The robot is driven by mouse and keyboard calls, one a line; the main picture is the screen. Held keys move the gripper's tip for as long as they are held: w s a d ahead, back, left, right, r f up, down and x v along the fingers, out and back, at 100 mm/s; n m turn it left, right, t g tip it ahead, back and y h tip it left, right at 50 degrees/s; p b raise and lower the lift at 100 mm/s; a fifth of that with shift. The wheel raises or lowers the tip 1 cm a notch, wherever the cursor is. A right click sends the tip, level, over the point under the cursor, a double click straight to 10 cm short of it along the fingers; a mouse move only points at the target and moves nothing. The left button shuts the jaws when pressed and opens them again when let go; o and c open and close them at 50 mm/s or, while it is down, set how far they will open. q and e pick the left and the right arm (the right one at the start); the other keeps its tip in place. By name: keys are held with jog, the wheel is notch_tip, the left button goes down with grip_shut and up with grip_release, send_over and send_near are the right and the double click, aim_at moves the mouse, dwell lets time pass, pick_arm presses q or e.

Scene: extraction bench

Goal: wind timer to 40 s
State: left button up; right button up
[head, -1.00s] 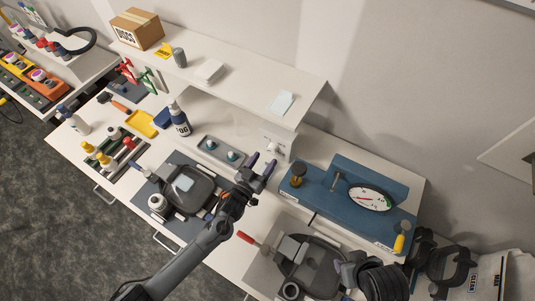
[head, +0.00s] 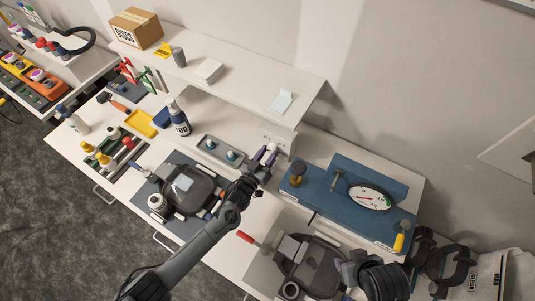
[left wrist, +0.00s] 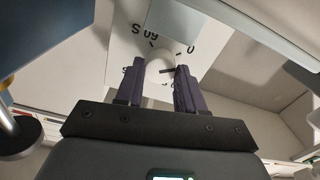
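The timer is a white panel (head: 283,139) at the end of the raised shelf, with a pale round knob (head: 271,148). In the left wrist view its dial face (left wrist: 205,35) shows upside-down marks, including "60 S" and "0", partly hidden by my fingers. The knob (left wrist: 158,69) is between the two fingertips, with a dark pointer mark towards the right. My left gripper (head: 267,155) is at the knob, its purple fingers (left wrist: 159,82) drawn in to about the knob's width and seeming to touch both sides.
A blue unit (head: 335,205) with a white gauge (head: 370,198) stands right of the gripper. The shelf (head: 235,85) overhangs behind. A dark pan-like holder (head: 187,190) lies below the arm.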

pick_arm(q)
jog(key=shift+c, duration=1)
dwell(0.4)
jog(key=o, duration=1)
jog(key=v, duration=1.1)
jog(key=shift+w, duration=0.1)
